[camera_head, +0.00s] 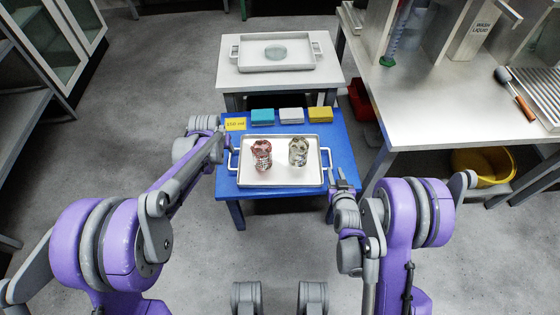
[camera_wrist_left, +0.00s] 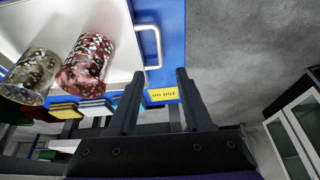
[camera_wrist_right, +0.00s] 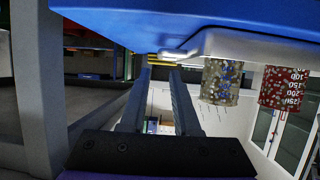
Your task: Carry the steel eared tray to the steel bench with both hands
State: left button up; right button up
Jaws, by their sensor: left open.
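The pale eared tray (camera_head: 250,180) lies on a blue table (camera_head: 345,160) in the head view, with a loop handle at each side. It holds a red-speckled beaker (camera_head: 262,155) and a grey-gold speckled beaker (camera_head: 298,152). My left gripper (camera_wrist_left: 161,72) is open beside the tray's left handle (camera_wrist_left: 152,47) in the left wrist view; the handle is not between its fingers. My right gripper (camera_head: 336,174) is open and low beside the tray's right end. The right wrist view looks along the tray's side (camera_wrist_right: 215,42) from low down.
A pale table (camera_head: 232,75) behind bears another eared tray (camera_head: 277,67) with a round dish. A yellow label (camera_head: 235,124) and several coloured blocks (camera_head: 291,114) line the blue table's back. A long bench (camera_head: 430,105) stands right, with a yellow tub (camera_head: 485,165) beneath.

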aim_at(230, 156)
pick_arm(q)
jog(key=x, duration=0.9)
jog(key=shift+w+f, duration=0.1)
jog(key=shift+f, duration=0.2)
pick_arm(e)
jog(key=x, duration=0.9)
jog(key=shift+w+f, duration=0.15)
jog(key=shift+w, duration=0.15)
pick_arm(q)
jog(key=c, duration=0.5)
pick_arm(e)
grip_shut()
pick_arm(q)
grip_shut()
